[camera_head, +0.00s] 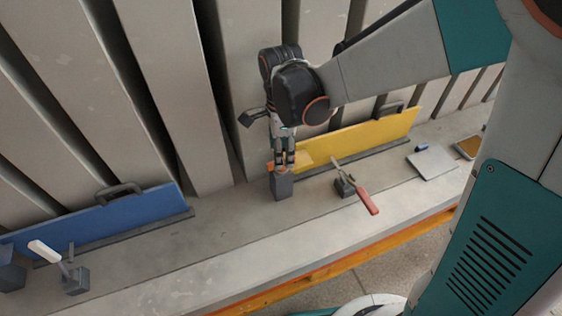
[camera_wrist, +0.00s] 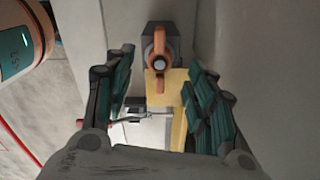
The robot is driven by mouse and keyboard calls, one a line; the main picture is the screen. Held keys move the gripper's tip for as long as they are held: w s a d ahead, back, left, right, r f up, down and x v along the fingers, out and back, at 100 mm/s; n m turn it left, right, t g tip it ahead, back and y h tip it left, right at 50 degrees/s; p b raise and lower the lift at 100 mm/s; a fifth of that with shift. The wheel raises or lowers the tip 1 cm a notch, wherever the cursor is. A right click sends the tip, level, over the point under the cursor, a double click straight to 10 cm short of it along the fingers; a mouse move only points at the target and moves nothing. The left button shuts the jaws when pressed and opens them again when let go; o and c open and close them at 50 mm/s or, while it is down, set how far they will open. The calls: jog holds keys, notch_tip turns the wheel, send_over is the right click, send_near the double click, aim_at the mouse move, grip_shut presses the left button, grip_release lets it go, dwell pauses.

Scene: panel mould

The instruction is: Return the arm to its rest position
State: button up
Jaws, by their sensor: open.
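My gripper (camera_head: 284,165) hangs from my arm, pointing down over a grey block with an orange top (camera_head: 281,186) on the grey ledge. In the wrist view, my gripper (camera_wrist: 163,85) has its two fingers wide apart with nothing between them. The block with its orange handle (camera_wrist: 160,52) lies beyond the fingertips there. In the head view the fingertips are close above the orange part; I cannot tell whether they touch it.
A yellow panel (camera_head: 362,138) stands behind a red-handled clamp (camera_head: 366,200) to the right. A blue panel (camera_head: 100,218) and a white-handled clamp (camera_head: 75,278) are at the left. A grey plate (camera_head: 432,162) lies at the far right. Tall grey slabs (camera_head: 165,80) rise behind.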

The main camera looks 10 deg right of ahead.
jog(key=shift+s+r, duration=0.1)
jog(key=shift+r, duration=1.65)
jog(key=shift+d+r, duration=0.2)
jog(key=s+d+r+n+t+b, duration=0.1)
jog(key=s+d+r+n+t, duration=0.2)
jog(key=s+d+n, duration=0.3)
jog(key=s+d+r+n+t+b, duration=0.1)
jog(key=s+d+r+n+t, duration=0.3)
jog(key=n, duration=0.7)
jog(key=s+d, duration=0.2)
jog(key=d, duration=0.1)
jog(key=shift+s+d, duration=0.4)
